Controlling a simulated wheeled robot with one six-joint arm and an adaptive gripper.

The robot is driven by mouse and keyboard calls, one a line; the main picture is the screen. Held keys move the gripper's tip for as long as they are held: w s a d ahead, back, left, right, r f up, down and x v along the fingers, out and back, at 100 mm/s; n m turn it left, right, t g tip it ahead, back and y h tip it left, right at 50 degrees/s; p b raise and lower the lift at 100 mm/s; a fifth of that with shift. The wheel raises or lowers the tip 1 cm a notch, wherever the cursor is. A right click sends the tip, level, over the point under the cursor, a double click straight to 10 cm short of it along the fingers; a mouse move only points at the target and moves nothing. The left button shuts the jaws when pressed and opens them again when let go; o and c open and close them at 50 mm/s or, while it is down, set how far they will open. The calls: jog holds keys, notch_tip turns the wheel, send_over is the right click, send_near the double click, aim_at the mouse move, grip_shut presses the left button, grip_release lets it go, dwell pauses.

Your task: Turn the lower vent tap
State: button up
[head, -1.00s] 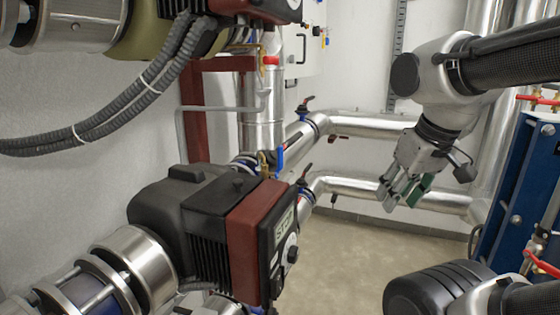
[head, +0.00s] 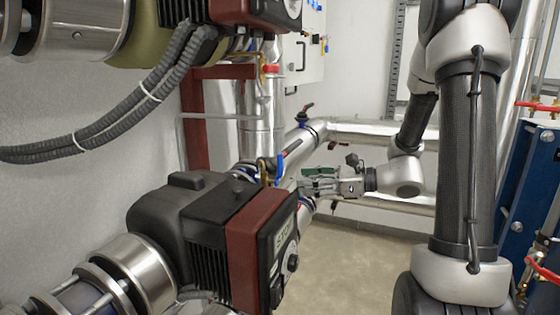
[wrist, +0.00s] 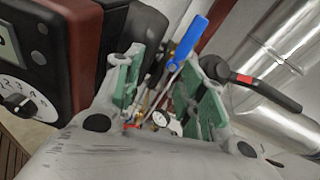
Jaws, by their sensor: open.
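A tap with a blue lever (head: 280,164) and a brass body (head: 263,170) sits behind the lower actuator, beside the silver pipe; I take it for the lower vent tap. In the wrist view the blue lever (wrist: 187,42) slants up between my fingers in the picture, beyond the fingertips. My gripper (head: 304,185) points left toward the tap, just right of it in the head view. In the wrist view my gripper (wrist: 172,65) has its green-padded fingers apart, with nothing held. I see no contact with the lever; the exact gap is unclear.
The lower actuator (head: 210,230), with a red band, stands close left of my gripper. A black lever (wrist: 270,90) on a silver pipe (wrist: 270,45) is close on the right in the wrist view. A red-handled tap (head: 270,68) is higher up. A blue frame (head: 520,185) stands at right.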

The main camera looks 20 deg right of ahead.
aim_at(283, 160)
jog(key=w+a+r+m, duration=0.1)
jog(key=w+a, duration=0.1)
jog(key=w+a+r+t, duration=0.1)
jog(key=w+a, duration=0.1)
jog(key=w, duration=0.1)
jog(key=w+a+r+m+t, duration=0.1)
jog(key=w+a+r, duration=0.1)
jog(key=shift+w+r+m+y, duration=0.1)
jog(key=shift+w+m+y, duration=0.15)
jog(key=shift+m+y, duration=0.05)
grip_shut()
